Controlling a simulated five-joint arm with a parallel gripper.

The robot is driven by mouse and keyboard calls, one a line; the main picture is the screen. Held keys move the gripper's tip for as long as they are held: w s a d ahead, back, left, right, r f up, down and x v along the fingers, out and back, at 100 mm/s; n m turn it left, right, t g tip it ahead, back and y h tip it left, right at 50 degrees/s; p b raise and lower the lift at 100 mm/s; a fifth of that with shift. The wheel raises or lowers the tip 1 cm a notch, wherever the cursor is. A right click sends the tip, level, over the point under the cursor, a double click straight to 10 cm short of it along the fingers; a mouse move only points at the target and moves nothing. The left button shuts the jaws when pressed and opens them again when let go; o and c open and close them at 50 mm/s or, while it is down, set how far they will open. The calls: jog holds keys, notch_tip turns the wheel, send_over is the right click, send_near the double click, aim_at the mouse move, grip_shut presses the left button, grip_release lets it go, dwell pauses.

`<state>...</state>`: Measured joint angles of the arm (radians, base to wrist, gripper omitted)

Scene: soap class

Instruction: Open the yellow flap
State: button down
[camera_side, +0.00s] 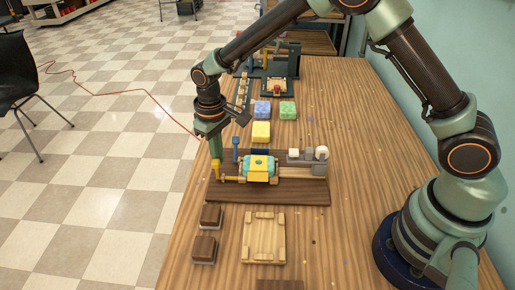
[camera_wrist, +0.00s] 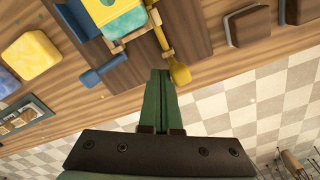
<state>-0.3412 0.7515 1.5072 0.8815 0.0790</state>
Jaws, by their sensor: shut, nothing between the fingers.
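The yellow flap (camera_side: 258,168) lies across the middle of a teal cylinder (camera_side: 246,162) on a dark wooden board (camera_side: 300,191). In the wrist view the flap (camera_wrist: 101,12) is partly cut off at the top edge. A yellow lever with a rounded end (camera_side: 216,172) stands at the board's left side; its end also shows in the wrist view (camera_wrist: 180,75). My gripper (camera_side: 217,157) points down at this lever, left of the flap and apart from it. In the wrist view its green fingers (camera_wrist: 161,72) are together and empty, beside the lever's end. I cannot tell whether they touch it.
A blue lever (camera_side: 235,148) stands close to the right of my gripper. A yellow block (camera_side: 261,132), a blue block (camera_side: 263,110) and a green block (camera_side: 287,110) sit behind the board. A pale wooden tray (camera_side: 264,240) and two brown blocks are in front. The table's right side is clear.

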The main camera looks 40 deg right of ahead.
jog(key=shift+s+a, duration=0.15)
jog(key=shift+s, duration=0.05)
jog(key=shift+s+a+f, duration=0.1)
jog(key=shift+s+a, duration=0.25)
notch_tip(320, 180, up, 7)
jog(key=shift+w+d, duration=0.3)
dwell(0.7)
jog(key=s+d+r+m+t, duration=0.15)
jog(key=s+d+r, duration=0.35)
jog(key=d+r, duration=0.5)
jog(key=s+d+r+t, duration=0.1)
jog(key=s+d+t, duration=0.1)
jog(key=s, duration=0.3)
jog(key=s+d+r+m+t, duration=0.1)
jog(key=s+d+r+t, duration=0.1)
jog(key=s+d, duration=0.2)
jog(key=shift+s+d+r, duration=0.15)
jog(key=shift+s+d, duration=0.1)
jog(key=shift+s, duration=1)
